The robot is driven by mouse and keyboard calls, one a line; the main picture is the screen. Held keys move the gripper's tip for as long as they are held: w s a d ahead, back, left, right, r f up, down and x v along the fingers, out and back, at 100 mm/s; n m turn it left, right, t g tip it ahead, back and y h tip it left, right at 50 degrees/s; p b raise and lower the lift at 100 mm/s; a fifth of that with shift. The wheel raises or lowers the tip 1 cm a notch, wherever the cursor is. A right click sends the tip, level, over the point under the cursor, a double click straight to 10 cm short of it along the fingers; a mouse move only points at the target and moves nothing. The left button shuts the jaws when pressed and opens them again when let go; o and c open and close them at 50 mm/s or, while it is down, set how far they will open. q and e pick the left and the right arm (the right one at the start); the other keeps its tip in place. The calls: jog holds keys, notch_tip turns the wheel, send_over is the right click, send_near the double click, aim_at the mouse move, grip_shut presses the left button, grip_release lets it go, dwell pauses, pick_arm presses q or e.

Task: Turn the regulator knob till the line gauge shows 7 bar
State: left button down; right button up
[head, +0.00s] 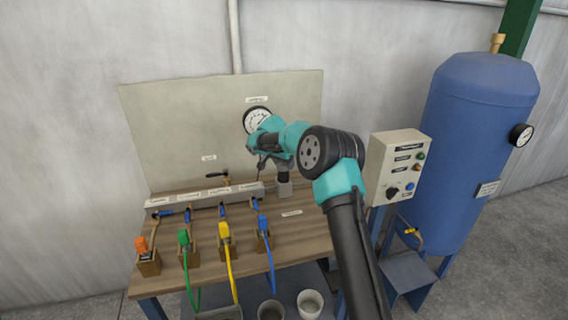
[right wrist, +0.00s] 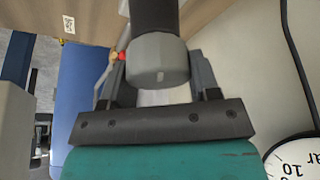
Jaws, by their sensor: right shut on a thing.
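The grey regulator knob (right wrist: 157,62), with a pale index mark, sits between the two dark fingers of my right gripper (right wrist: 155,82) in the right wrist view. The gripper is shut on it. In the head view my right gripper (head: 265,158) is over the back right of the bench, at the grey regulator (head: 284,189), and my arm hides the knob. The round white line gauge (head: 254,118) is on the back panel, partly covered by my arm. Its needle is too small to read. The wrist view shows only its edge (right wrist: 296,158), with a 10. My left gripper is not in view.
A grey manifold (head: 190,200) with a black-handled valve runs along the bench (head: 290,228). Orange, green, yellow and blue connectors (head: 263,226) stand in front with hoses. A control box (head: 397,165) and blue tank (head: 470,150) are at right.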

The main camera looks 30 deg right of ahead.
dwell(0.3)
jog(key=o, duration=0.9)
jog(key=v, duration=1.7)
jog(key=shift+r, duration=0.25)
